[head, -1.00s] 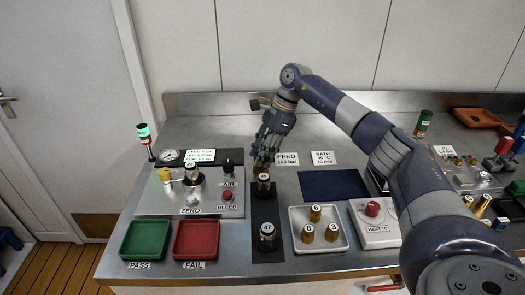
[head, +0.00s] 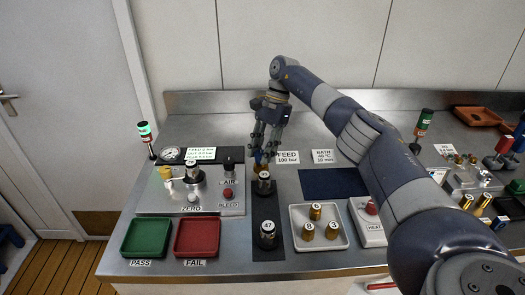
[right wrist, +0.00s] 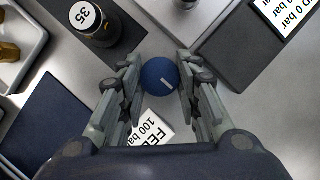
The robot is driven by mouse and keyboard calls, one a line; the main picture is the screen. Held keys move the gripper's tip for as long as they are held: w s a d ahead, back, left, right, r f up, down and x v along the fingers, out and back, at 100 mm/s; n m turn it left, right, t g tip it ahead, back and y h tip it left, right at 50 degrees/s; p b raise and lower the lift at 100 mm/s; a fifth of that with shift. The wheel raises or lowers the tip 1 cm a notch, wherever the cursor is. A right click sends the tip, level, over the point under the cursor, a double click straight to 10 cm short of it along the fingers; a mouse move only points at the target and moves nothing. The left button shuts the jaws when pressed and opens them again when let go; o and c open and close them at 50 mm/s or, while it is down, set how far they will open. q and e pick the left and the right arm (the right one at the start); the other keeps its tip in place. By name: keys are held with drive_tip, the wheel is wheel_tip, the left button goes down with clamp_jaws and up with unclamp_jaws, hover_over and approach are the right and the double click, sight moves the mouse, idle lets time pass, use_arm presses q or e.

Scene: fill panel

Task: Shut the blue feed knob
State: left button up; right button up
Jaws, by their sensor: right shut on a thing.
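The blue feed knob (right wrist: 160,76) is a round blue cap with a short white mark on top, seen between my right fingers in the right wrist view. My right gripper (right wrist: 160,80) points down and is shut on it, with one finger on each side. In the head view my right gripper (head: 265,156) is behind the front black strip, left of the FEED 100 bar label (head: 287,158). There the fingers mostly hide the knob. My left gripper is not in view.
A metal cylinder (head: 263,183) stands close in front of my right gripper, and one marked 47 (head: 267,234) is nearer the front. A gauge panel (head: 235,203) lies left. A white tray (head: 341,242) with numbered brass pieces and a dark blue mat (head: 333,183) lie right.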

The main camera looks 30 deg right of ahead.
idle(0.3)
drive_tip(key=o, duration=1.1)
drive_tip(key=shift+v, duration=3.75)
